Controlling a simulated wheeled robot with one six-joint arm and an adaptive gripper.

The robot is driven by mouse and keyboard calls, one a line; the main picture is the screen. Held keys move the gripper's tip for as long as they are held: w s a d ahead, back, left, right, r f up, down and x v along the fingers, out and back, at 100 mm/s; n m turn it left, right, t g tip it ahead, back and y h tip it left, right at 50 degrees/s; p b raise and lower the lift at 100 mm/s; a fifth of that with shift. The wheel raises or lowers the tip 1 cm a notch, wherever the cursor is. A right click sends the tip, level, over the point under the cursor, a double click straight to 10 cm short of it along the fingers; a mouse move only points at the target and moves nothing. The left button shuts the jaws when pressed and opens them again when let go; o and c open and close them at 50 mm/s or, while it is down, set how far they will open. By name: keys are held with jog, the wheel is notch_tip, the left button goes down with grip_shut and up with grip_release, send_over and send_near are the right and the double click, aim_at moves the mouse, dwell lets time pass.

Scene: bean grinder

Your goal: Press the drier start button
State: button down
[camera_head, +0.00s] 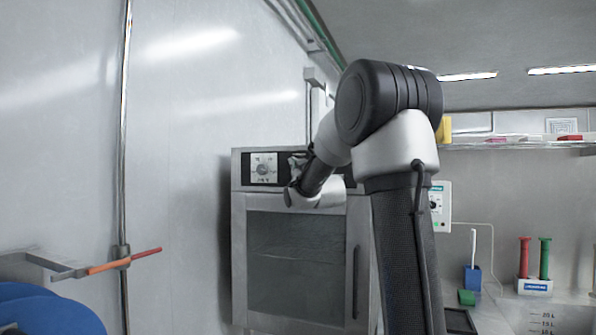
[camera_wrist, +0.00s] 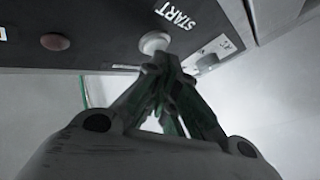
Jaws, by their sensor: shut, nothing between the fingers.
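The drier (camera_head: 295,265) is a steel oven-like cabinet with a dark glass door and a dark control strip on top, in the head view. In the wrist view the dark panel (camera_wrist: 105,42) carries a START label (camera_wrist: 175,15) with a pale round start button (camera_wrist: 153,42) beside it. My gripper (camera_wrist: 160,65) is shut and empty, its fingertips at or just in front of the start button. I cannot tell if they touch it. In the head view my arm hides part of the control strip and the fingertips show only partly, near the panel's dial (camera_head: 263,168).
A reddish round button (camera_wrist: 55,41) sits left of the start button, and a grey knob (camera_wrist: 207,62) sits to its right. The drier's door handle (camera_head: 356,281) is vertical at the right. An orange-red lever (camera_head: 125,261) stands out at the left.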

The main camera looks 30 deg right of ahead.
jog(key=shift+w+d, duration=0.15)
dwell(0.6)
jog(key=shift+s+a, duration=0.6)
jog(key=shift+a, duration=0.05)
jog(key=shift+a, duration=0.1)
jog(key=s+a, duration=0.1)
jog(key=a, duration=0.1)
jog(key=s+a, duration=0.1)
jog(key=s, duration=0.1)
jog(key=shift+a, duration=0.4)
dwell(0.5)
